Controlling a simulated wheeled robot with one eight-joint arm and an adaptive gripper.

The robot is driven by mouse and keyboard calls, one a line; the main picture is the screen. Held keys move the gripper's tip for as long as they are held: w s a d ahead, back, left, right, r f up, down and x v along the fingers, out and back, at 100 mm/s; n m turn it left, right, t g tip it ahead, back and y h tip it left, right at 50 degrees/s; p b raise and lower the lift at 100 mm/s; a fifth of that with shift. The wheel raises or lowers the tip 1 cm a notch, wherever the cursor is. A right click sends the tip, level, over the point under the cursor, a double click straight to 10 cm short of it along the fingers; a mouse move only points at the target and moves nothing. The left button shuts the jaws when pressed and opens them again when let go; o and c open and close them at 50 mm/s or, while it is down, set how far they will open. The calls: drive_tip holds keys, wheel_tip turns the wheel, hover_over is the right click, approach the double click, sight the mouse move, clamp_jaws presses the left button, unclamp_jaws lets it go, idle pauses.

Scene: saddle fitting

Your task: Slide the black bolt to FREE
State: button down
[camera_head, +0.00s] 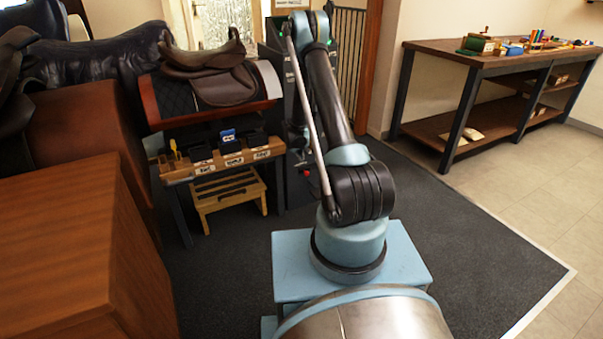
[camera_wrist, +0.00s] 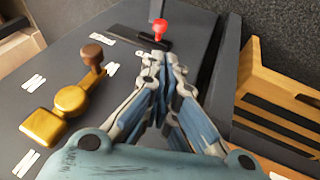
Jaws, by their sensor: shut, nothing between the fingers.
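In the wrist view a black bar (camera_wrist: 149,40), which looks like the bolt, lies on a dark grey panel (camera_wrist: 60,88) and carries a red knob (camera_wrist: 160,27). My gripper (camera_wrist: 163,57) is shut and empty, with its tips just below the bar and knob in the picture; I cannot tell whether they touch. White labels lie around the bar, too small to read, so I cannot tell which marks FREE. In the head view my arm hides most of this area, and a small red spot (camera_head: 306,172) shows beside it.
A brass lever with a brown knob (camera_wrist: 91,54) stands left of my gripper on the panel. A wooden slatted step stool (camera_wrist: 262,95) is at the right, below the panel. In the head view a saddle (camera_head: 222,82) sits on a stand, and a workbench (camera_head: 480,65) stands far right.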

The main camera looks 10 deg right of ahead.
sight(307, 172)
drive_tip(key=shift+w+a+f, duration=0.1)
drive_tip(key=shift+w+f, duration=0.05)
drive_tip(key=shift+f, duration=0.9)
drive_tip(key=shift+w+f, duration=0.15)
drive_tip(key=shift+f, duration=0.9)
drive_tip(key=x, duration=1)
